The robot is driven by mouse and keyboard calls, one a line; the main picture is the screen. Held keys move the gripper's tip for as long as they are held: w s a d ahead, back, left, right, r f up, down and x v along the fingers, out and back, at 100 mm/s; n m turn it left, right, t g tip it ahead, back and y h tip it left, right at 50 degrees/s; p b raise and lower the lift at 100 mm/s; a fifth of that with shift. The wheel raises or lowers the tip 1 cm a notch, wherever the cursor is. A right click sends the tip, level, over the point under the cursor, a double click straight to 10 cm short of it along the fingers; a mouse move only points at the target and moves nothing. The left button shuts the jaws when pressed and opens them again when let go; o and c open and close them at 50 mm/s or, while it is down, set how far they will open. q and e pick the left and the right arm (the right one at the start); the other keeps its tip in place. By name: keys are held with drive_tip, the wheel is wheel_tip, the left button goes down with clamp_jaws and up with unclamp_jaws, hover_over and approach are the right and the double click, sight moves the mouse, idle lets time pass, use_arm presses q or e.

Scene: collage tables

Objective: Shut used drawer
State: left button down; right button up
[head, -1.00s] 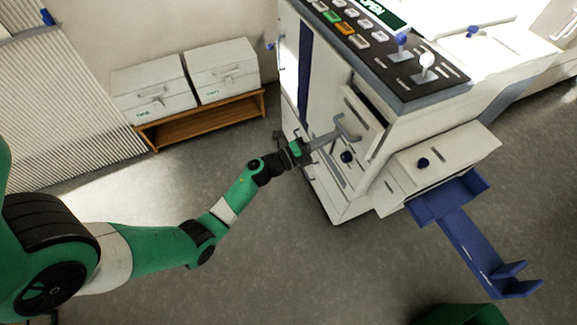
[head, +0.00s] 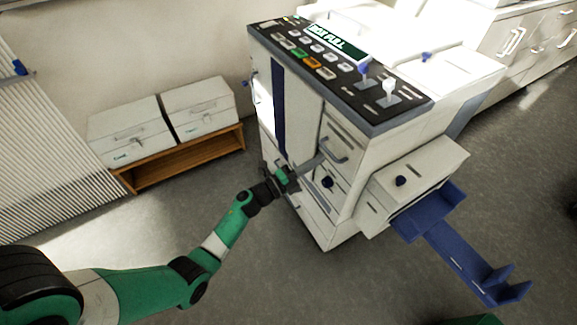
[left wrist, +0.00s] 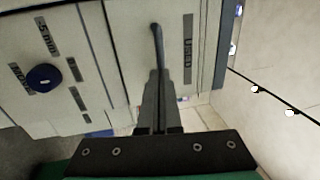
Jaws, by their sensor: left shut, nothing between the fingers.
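The used drawer (head: 347,131) is a pale front with a grey bar handle (head: 334,154), high on the near face of the white machine. It looks flush or nearly flush with that face, and no open interior shows. In the left wrist view its front carries a "USED" label (left wrist: 187,52), with the handle (left wrist: 156,40) seen nearly edge-on. My left gripper (head: 318,160) is shut and empty, its fingertips right at the handle. I cannot tell whether they touch it. My right gripper is not in view.
Below the drawer is a dark blue knob (head: 327,182). The machine's control panel (head: 340,60) is above. A blue tray (head: 455,250) juts out at the right over the floor. Two white boxes (head: 128,135) stand on a wooden bench at the left. The grey floor in front is clear.

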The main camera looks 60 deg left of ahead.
use_arm(q)
drive_tip(key=s+f+p, duration=0.2)
drive_tip(key=s+p, duration=0.1)
drive_tip(key=s, duration=0.9)
drive_tip(key=shift+s+d+f, duration=0.2)
drive_tip(key=shift+s+d, duration=0.05)
drive_tip(key=shift+d, duration=0.15)
drive_tip(key=shift+w, duration=0.1)
